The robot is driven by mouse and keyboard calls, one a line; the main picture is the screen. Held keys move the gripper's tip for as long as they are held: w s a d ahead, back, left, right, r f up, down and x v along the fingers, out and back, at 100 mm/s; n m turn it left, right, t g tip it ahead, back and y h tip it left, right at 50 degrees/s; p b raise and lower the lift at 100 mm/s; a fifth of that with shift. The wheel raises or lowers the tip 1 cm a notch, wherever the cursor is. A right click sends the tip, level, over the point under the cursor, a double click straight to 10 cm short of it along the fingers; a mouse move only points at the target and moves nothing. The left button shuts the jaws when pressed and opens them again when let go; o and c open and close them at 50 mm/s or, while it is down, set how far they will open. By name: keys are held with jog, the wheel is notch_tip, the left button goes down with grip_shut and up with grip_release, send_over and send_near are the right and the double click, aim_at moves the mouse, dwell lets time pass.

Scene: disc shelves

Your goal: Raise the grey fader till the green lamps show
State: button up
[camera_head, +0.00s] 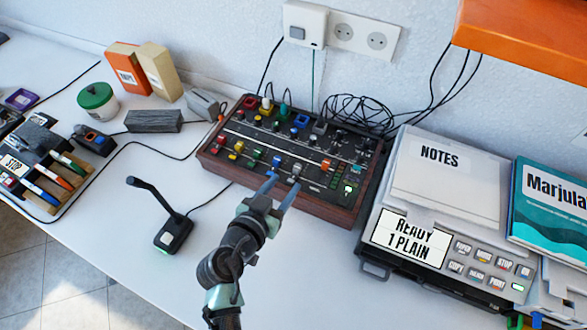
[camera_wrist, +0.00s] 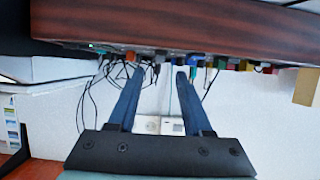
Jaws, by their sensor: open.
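The mixer (camera_head: 275,150) is a dark panel in a wooden case with rows of coloured knobs and fader caps. A grey fader cap (camera_head: 296,169) sits near its front edge, right of a blue cap. My gripper (camera_head: 284,181) is open and empty at the mixer's front edge, its fingertips just short of the grey cap. In the wrist view my gripper (camera_wrist: 158,70) has its fingers apart under the case edge, with a small grey cap (camera_wrist: 157,66) between them in the picture; contact cannot be told. A small lit greenish lamp (camera_head: 348,189) shows at the panel's right.
A desk microphone (camera_head: 172,232) stands front left of the mixer. A printer-like machine (camera_head: 405,238) with notes on top stands close on the right. An orange shelf (camera_head: 525,38) overhangs the upper right. Loose cables (camera_head: 358,112) lie behind.

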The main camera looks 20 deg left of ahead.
aim_at(295, 171)
jog(key=x, duration=0.6)
jog(key=shift+w, duration=0.25)
grip_shut()
dwell(1.2)
